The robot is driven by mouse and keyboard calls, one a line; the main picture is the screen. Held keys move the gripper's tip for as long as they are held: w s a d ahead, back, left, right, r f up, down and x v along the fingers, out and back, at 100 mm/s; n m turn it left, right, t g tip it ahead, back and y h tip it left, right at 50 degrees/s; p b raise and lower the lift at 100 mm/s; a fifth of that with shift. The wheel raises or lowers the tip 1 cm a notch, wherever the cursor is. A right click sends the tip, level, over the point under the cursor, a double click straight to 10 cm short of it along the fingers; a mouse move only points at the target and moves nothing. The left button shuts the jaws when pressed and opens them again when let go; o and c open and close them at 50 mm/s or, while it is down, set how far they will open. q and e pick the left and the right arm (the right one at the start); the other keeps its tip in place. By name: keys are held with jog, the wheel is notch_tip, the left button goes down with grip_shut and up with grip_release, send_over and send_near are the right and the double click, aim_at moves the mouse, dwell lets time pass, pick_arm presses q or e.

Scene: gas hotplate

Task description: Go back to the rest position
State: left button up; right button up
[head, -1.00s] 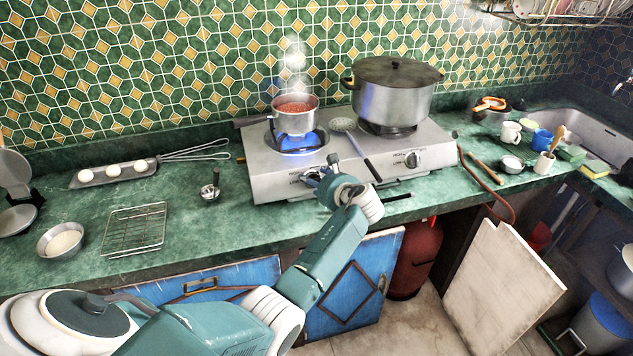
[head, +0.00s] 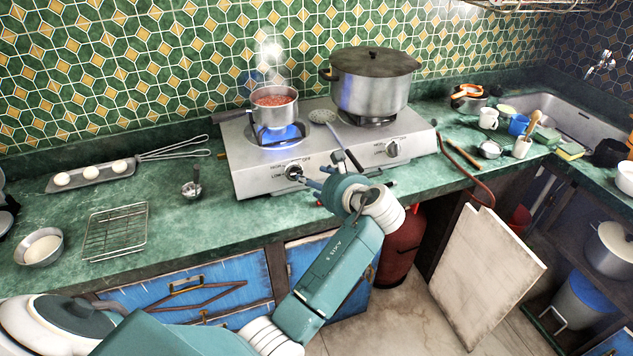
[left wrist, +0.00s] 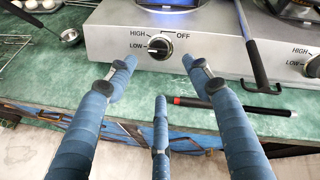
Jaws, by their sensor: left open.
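My left gripper (head: 312,180) is open and empty, in front of the hotplate (head: 245,180). In the left wrist view its three blue fingers (left wrist: 160,85) are spread apart and point toward the hotplate's left knob (left wrist: 159,47). That knob also shows in the head view (head: 293,172). The fingers look clear of it. A blue flame (head: 280,135) burns under the small saucepan (head: 274,113) of red food on the left burner. The large lidded pot (head: 369,93) stands on the right burner. My right gripper is out of view.
A skimmer (head: 330,122) lies across the hotplate, its handle over the front edge. A red-and-black stick (left wrist: 235,107) lies on the counter before it. A wire rack (head: 115,232), bowl (head: 43,247) and ladle (head: 192,186) are to the left. A red gas cylinder (head: 400,250) stands below.

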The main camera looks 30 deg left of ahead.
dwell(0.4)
pick_arm(q)
jog(key=s+d+f+n+g+h, duration=0.25)
jog(key=s+f+n+h, duration=0.4)
jog(key=s+f, duration=0.85)
jog(key=s+d+n+h, duration=0.2)
jog(key=s+d+n, duration=0.3)
jog(key=s, duration=0.6)
jog(key=s+d+n+h, duration=0.3)
jog(key=s+d+n, duration=0.25)
jog(key=s, duration=0.45)
notch_tip(320, 180, down, 25)
jog(key=s+m+g, duration=0.1)
jog(key=s+g, duration=0.1)
jog(key=s+a+f+g, duration=0.1)
jog(key=s+a+f, duration=0.2)
jog(key=s+f, duration=1.4)
jog(key=shift+s+f+y, duration=0.2)
jog(key=shift+f+y, duration=0.15)
